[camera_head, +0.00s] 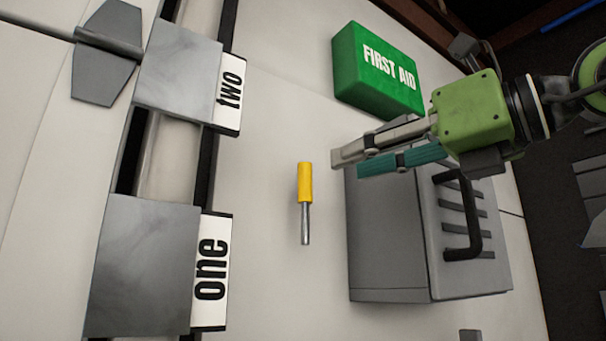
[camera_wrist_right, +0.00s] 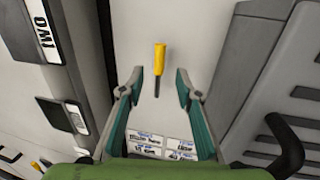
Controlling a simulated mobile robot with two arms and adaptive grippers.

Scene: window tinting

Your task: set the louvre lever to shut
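A yellow-handled piece with a metal shaft (camera_head: 305,183) is on the pale surface in the middle of the head view. It also shows in the right wrist view (camera_wrist_right: 160,58), between and beyond my fingertips. I cannot tell whether it is the louvre lever or a loose tool, and no lever setting is readable. Part of another yellow handle (camera_wrist_right: 37,166) shows at the lower left of the wrist view. My right gripper (camera_head: 348,164) is open and empty, apart from the yellow-handled piece and to its right in the head view. My left gripper is not in view.
A grey case with a black handle (camera_head: 388,265) stands beside my right gripper. A green first aid box (camera_head: 372,70) is above it. Grey blocks labelled one (camera_head: 142,270) and two (camera_head: 180,70) sit at the left. Small labels (camera_wrist_right: 160,147) lie below the yellow piece in the wrist view.

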